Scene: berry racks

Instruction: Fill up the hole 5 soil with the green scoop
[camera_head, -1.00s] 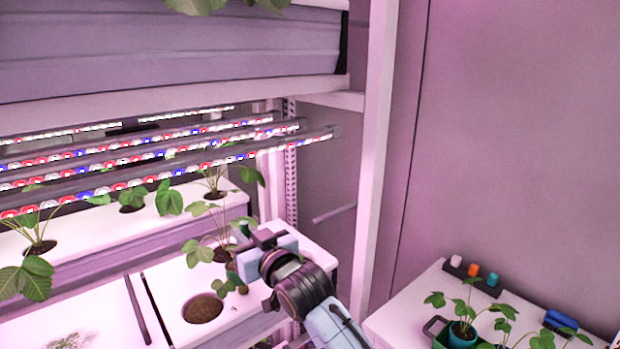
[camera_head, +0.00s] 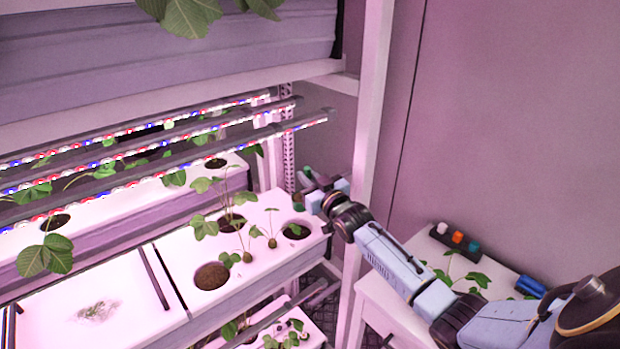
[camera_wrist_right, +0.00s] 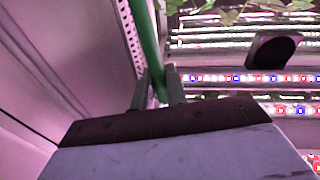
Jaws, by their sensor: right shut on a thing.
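My right gripper (camera_head: 322,186) is beside the rack post, past the right end of the white planter (camera_head: 262,250). It is shut on the green scoop, whose handle (camera_wrist_right: 148,35) runs up between the fingers in the right wrist view. A small green end of the scoop (camera_head: 306,171) shows in the head view; its bowl cannot be made out. The planter has a round brown soil hole (camera_head: 212,276), a hole with a plant (camera_head: 231,222) and a hole at its right end (camera_head: 296,231). No hole numbers are readable. My left gripper is not in view.
Light bars (camera_head: 160,150) hang low over the planters. A white rack post (camera_head: 369,130) stands close to my right arm. A white side table (camera_head: 415,245) at the right holds plants, small coloured items (camera_head: 457,237) and a blue object (camera_head: 530,287).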

